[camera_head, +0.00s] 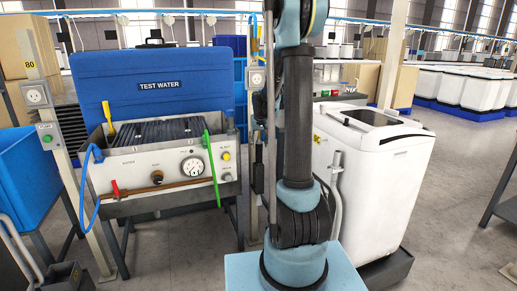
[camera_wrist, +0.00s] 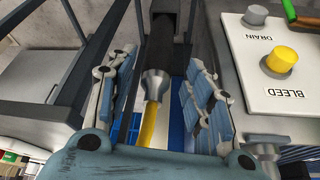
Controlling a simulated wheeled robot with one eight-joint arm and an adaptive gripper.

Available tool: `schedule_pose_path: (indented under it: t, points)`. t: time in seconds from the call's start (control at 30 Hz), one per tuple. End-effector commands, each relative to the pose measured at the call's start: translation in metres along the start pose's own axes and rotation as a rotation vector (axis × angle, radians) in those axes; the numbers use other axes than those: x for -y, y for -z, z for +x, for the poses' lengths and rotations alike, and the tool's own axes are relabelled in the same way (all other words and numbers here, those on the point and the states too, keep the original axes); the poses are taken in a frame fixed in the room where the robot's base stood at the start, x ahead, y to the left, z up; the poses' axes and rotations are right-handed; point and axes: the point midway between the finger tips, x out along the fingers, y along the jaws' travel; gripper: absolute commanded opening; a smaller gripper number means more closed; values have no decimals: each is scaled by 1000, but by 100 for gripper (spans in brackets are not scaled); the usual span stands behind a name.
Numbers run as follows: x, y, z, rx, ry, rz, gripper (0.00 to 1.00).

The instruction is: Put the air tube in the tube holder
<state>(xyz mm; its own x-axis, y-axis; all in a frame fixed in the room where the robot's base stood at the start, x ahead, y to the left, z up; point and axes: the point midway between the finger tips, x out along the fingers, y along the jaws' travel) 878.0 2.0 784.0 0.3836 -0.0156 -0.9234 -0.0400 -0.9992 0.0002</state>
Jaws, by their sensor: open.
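In the wrist view, my gripper (camera_wrist: 165,95) is open, its two padded blue-grey fingers spread. Between them in the picture is a yellow tube (camera_wrist: 150,125) with a flared grey metal collar (camera_wrist: 155,84), below a dark bar. I cannot tell its depth or whether a finger touches it. It may be the air tube; no label shows. In the head view my arm hides my gripper. A blue hose (camera_head: 92,170) loops at the left of the test tank, and a green strip (camera_head: 212,168) leans on its front. I cannot identify the tube holder.
The test tank (camera_head: 140,174) has a raised blue lid (camera_head: 150,82). Its BLEED button (camera_wrist: 281,60) is close right of my gripper in the wrist view. A post with a socket box (camera_head: 256,79) stands beside my arm. A white machine (camera_head: 385,180) stands at right.

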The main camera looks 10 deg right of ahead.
Motion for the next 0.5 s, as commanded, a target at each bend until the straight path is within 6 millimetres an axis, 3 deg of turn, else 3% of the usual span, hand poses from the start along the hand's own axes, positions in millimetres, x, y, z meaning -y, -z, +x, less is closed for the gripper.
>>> schedule_pose_path:
  t: [0.3, 0.5]
  points:
    - [0, 0, -44, 0, 0, 0, 47]
    - [0, 0, -59, 0, 0, 0, 47]
